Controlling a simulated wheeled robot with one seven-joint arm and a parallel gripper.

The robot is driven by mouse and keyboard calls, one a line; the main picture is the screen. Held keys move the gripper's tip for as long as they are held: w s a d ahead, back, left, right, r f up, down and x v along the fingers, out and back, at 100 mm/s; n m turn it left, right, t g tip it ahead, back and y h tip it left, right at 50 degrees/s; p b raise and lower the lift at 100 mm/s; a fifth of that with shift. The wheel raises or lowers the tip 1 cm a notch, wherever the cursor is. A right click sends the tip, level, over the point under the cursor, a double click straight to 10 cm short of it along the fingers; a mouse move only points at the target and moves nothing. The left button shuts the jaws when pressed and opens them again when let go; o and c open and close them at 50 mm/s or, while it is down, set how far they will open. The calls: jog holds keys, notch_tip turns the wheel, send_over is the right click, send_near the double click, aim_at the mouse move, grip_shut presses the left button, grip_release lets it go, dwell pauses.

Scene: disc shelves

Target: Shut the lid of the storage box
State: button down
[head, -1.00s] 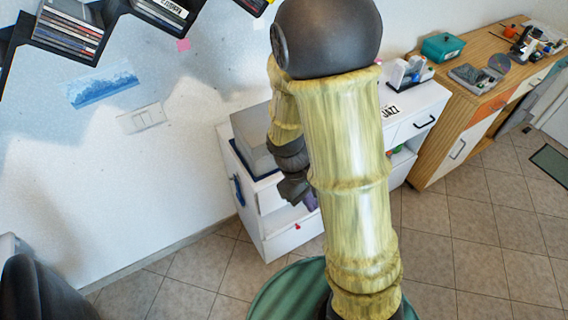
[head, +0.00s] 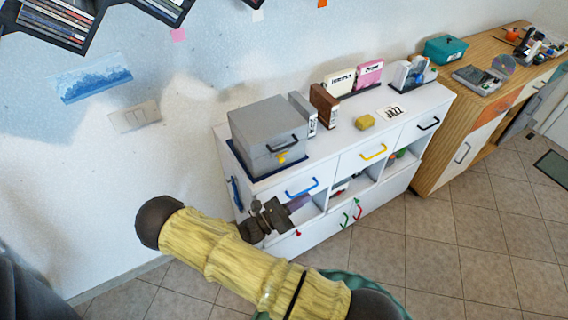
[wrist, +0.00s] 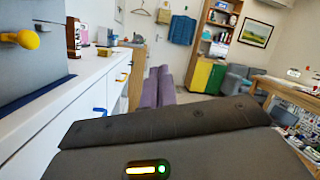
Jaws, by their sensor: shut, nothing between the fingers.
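The grey storage box (head: 262,120) stands on a dark blue mat at the left end of the white cabinet. Its lid (head: 265,112) lies flat on top, with no gap that I can make out. A dark handle (head: 284,144) and a yellow latch (head: 284,157) are on its front. My gripper (head: 300,202) is in front of the cabinet, below and apart from the box. Its purple fingers (wrist: 160,85) are together and hold nothing. In the wrist view, the box front (wrist: 32,65) and a yellow knob (wrist: 24,40) show at the left.
The white cabinet (head: 340,145) has a blue handle (head: 302,188) close above my gripper and open compartments beside it. Book-like cases (head: 323,104) and a yellow block (head: 365,122) stand right of the box. Tiled floor (head: 430,250) is free at the front right.

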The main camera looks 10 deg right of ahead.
jog(key=w+a+f+n+t+y+b, duration=0.1)
jog(key=w+a+f+n+t+y, duration=0.2)
jog(key=a+n+t, duration=0.4)
jog(key=f+n+t, duration=0.1)
jog(key=n+t, duration=0.2)
jog(key=t, duration=0.3)
jog(key=shift+w+a+n+y, duration=0.15)
jog(key=shift+w+n+y, duration=0.15)
jog(key=a+r+p+x, duration=0.2)
jog(key=p+x, duration=0.2)
jog(key=x, duration=0.9)
jog(key=shift+a+p, duration=0.15)
jog(key=shift+p, duration=0.2)
jog(key=shift+w, duration=0.1)
